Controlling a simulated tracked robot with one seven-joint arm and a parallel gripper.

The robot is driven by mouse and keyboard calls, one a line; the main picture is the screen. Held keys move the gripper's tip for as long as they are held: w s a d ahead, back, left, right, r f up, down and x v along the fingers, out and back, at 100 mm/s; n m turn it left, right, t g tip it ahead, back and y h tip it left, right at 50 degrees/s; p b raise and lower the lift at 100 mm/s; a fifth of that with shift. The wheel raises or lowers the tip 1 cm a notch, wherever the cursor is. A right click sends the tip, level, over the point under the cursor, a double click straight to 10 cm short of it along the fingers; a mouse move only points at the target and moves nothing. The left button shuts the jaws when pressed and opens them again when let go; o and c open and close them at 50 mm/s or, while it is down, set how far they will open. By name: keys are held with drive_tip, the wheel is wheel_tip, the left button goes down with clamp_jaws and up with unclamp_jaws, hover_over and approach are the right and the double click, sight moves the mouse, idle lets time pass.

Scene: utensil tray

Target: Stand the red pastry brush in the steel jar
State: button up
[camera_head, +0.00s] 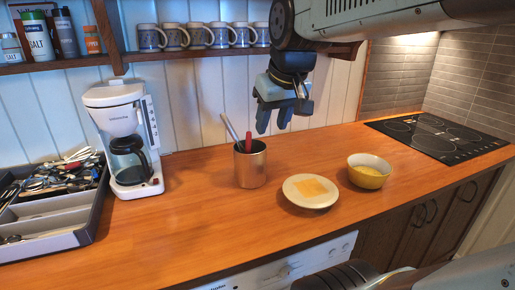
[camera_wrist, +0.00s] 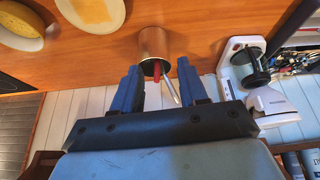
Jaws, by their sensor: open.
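The steel jar (camera_head: 250,168) stands upright on the wooden counter, right of the coffee maker. A red handle or brush (camera_head: 248,143) sticks up out of it, beside a pale, light-coloured utensil (camera_head: 230,127) that leans left; their lower ends are hidden in the jar. My gripper (camera_head: 275,126) is open and empty, above the counter, higher than the jar and to its right. In the wrist view, the jar (camera_wrist: 153,42), the red item (camera_wrist: 156,70) and the pale utensil (camera_wrist: 171,88) show between and beyond the fingertips (camera_wrist: 158,68), apart from them.
A plate with a yellow square (camera_head: 310,191) and a yellow bowl (camera_head: 369,170) stand right of the jar. The coffee maker (camera_head: 122,137) and utensil tray (camera_head: 93,222) are at left. Mugs (camera_head: 200,36) line a shelf above. A black hob (camera_head: 437,137) is at far right. Front counter is clear.

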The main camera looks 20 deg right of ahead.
drive_tip(key=s+f, duration=0.5)
drive_tip(key=shift+s+m+t, duration=0.25)
drive_tip(key=shift+m+t, duration=0.05)
drive_tip(key=shift+m, duration=0.1)
drive_tip(key=shift+a, duration=0.1)
idle(0.8)
